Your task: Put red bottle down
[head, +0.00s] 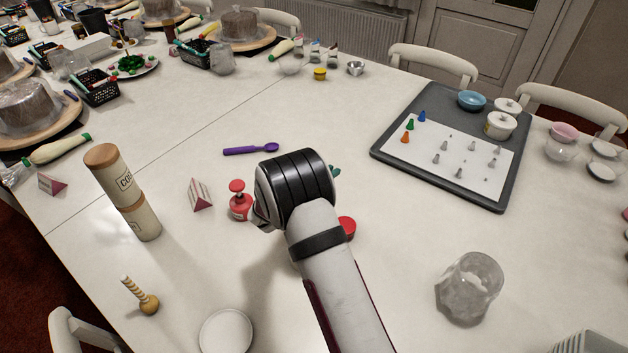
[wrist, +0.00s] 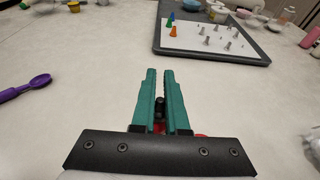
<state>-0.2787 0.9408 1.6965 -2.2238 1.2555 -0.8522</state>
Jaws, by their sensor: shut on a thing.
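My gripper shows in the wrist view (wrist: 159,88) with two green fingers around a small dark piece (wrist: 159,107). Red shows below the fingers near their base, mostly hidden by the gripper mount; I take this and the dark piece as the red bottle (wrist: 201,135). In the head view my arm hides most of the gripper, and only a bit of green fingertip (head: 335,171) shows. A rounded red part (head: 347,227) shows at the right side of my arm; I cannot tell whether it is the bottle, or whether it touches the table.
A red knobbed item (head: 240,203) and a folded card (head: 200,195) stand left of my wrist. A purple spoon (head: 250,149) lies beyond. A grey tray (head: 388,147) with piping tips is at right. A clear jar (head: 469,287) is at lower right. Table between is clear.

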